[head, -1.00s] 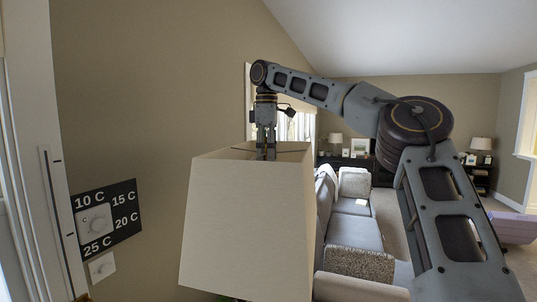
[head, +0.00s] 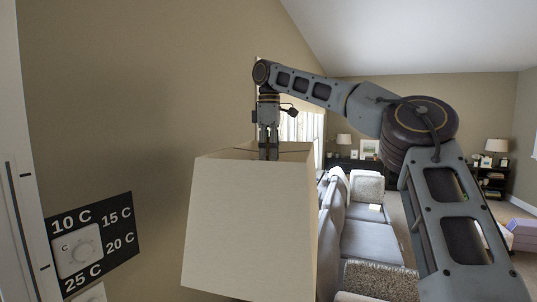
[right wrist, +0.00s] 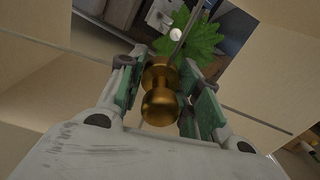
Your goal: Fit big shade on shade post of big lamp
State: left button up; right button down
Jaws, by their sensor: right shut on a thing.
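The big shade (head: 250,225) is a cream, tapered, four-sided lampshade with an open top, hanging upright in the middle of the head view. My right gripper (head: 268,152) reaches down into its top opening. In the right wrist view its fingers are shut on a brass knob (right wrist: 160,100) at the middle of the shade's thin cross wires. The shade's inner walls (right wrist: 262,75) show around it. The big lamp and its shade post cannot be made out. My left gripper is not in view.
Through the shade, green leaves (right wrist: 190,38) and a small whitish round spot show below. A dark temperature panel (head: 92,243) is on the wall at left.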

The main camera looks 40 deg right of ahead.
jog(key=shift+s+a+r, duration=0.1)
jog(key=shift+s+r, duration=0.05)
jog(key=shift+s, duration=0.15)
jog(key=shift+w+f, duration=0.2)
jog(key=shift+f, duration=0.05)
jog(key=shift+s+f, duration=0.15)
jog(key=shift+f, duration=0.45)
jog(key=shift+f+b, duration=0.7)
jog(key=shift+f, duration=14.55)
jog(key=shift+p, duration=0.5)
